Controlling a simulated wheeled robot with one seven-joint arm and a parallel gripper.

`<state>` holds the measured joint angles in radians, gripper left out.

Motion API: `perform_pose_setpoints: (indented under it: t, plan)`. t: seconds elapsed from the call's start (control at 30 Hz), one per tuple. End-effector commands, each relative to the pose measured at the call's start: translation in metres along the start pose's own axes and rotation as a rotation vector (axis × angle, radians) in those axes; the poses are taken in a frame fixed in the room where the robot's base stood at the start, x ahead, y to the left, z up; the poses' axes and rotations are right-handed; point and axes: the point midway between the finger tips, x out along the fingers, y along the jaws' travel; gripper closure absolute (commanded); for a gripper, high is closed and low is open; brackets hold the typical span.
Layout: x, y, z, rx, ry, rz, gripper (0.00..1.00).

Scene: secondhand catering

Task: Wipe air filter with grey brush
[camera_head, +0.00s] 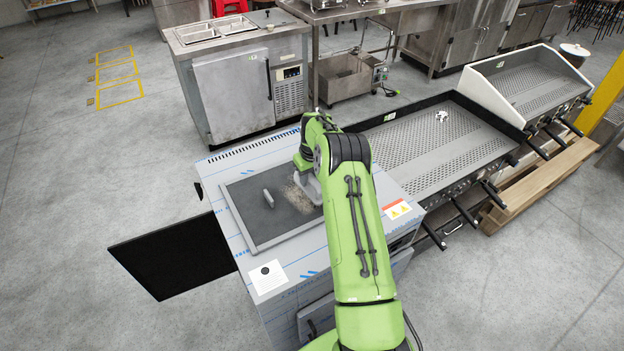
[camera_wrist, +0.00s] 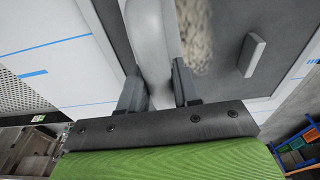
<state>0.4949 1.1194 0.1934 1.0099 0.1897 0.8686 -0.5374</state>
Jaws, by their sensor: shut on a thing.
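The air filter (camera_head: 257,224) is a dark grey rectangular panel with a thin light frame and a small raised grey handle (camera_head: 268,198). It lies on top of a steel appliance. A patch of beige, crumb-like dirt (camera_head: 297,198) covers part of its right half. My gripper (camera_wrist: 158,88) is shut on the grey brush (camera_wrist: 152,40), whose smooth light grey body runs between the two black fingers. In the head view the brush (camera_head: 309,186) is over the filter beside the dirt, partly hidden by my arm. I cannot tell whether its bristles touch the filter.
The steel appliance (camera_head: 272,307) bears blue tape marks, a white label and a warning sticker. A large griddle (camera_head: 425,140) adjoins it at right. A black panel (camera_head: 175,255) lies at its left. A steel cabinet (camera_head: 232,92) stands behind. Open floor lies at left.

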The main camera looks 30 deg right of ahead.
Motion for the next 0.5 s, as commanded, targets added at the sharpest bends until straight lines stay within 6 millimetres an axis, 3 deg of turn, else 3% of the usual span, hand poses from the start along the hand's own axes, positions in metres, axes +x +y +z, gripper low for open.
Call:
perform_pose_setpoints:
  t: [0.3,0.5]
  plan:
    - [0.007,0.001,-0.03,-0.001,0.002,0.001,0.92]
    - [0.006,-0.007,-0.032,-0.003,-0.001,-0.001,0.92]
